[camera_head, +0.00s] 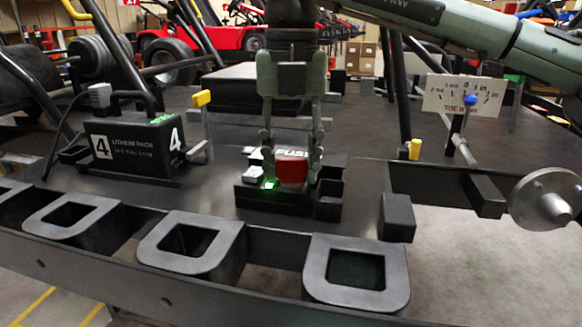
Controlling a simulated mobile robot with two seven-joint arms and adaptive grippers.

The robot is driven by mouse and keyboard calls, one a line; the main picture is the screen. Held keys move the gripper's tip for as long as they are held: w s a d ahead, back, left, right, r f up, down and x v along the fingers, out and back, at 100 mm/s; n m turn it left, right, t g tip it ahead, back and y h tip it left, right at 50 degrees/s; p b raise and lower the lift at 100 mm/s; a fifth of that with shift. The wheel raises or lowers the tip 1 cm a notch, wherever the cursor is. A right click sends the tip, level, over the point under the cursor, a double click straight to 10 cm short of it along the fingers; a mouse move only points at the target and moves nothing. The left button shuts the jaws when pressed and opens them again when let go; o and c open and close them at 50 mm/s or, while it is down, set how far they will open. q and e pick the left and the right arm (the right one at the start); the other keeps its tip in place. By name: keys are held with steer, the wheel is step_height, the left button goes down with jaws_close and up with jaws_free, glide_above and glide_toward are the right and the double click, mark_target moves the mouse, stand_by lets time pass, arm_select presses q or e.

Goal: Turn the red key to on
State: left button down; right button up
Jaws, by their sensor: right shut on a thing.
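The red key (292,170) sits at the front of a small black box (275,201) on the dark bench. A green light glows on the box just left of the key. My right gripper (291,160) comes down from above with its arm entering from the upper right. Its fingers are closed around the red key, one on each side. White lettering behind the key is partly hidden by the fingers. My left gripper is not in view.
A black lithium pack (130,150) marked 4 stands to the left, beside a yellow-tipped lever (202,98). A white toe gauge card (463,95) and a metal disc (547,198) are at the right. Square-holed brackets (355,272) line the front edge.

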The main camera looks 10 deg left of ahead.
steer(key=m, duration=0.2)
steer(key=shift+m+b, duration=0.3)
steer(key=shift+m, duration=0.1)
steer(key=o, duration=1.2)
